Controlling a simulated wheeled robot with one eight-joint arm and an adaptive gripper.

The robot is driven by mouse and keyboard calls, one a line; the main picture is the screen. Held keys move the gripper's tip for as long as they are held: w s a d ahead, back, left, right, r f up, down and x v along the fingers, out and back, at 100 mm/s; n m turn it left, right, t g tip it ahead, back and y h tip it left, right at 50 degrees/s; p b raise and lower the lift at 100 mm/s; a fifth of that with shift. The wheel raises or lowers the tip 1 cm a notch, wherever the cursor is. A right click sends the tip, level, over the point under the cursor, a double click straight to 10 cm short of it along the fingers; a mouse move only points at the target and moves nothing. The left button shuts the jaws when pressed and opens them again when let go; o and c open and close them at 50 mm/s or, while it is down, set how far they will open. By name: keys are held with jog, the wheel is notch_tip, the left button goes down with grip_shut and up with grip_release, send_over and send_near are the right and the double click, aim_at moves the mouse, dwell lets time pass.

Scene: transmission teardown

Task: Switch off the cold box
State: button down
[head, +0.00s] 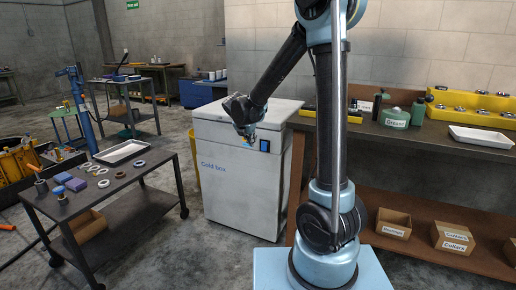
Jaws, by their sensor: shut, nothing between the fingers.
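The cold box (228,187) is a white chest with a lid and a blue "Cold box" label on its front. A small dark switch panel with a blue face (264,146) sits at the upper right of the front. My gripper (249,143) is shut and empty. It is in front of the upper part of the box, just left of the panel, pointing downward. I cannot tell whether it touches the box. The switch's setting is too small to read.
A dark cart (115,197) with rings, a white tray and purple blocks stands left. A workbench (381,134) on the right holds green bottles, a yellow rack and a white tray (481,137). Labelled cardboard bins (453,237) sit on its lower shelf. Some floor is clear between cart and box.

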aim_at(261, 149)
jog(key=shift+f, duration=0.15)
jog(key=shift+w+d+r+x, duration=0.2)
jog(key=shift+w+r+x, duration=0.1)
jog(key=shift+x, duration=1.8)
jog(key=shift+w+d+r+x, duration=0.2)
jog(key=shift+w+x, duration=0.1)
jog(key=shift+x, duration=1.8)
jog(key=shift+w+d+r+x, duration=0.15)
jog(key=shift+w+r+x, duration=0.15)
jog(key=shift+x, duration=1.85)
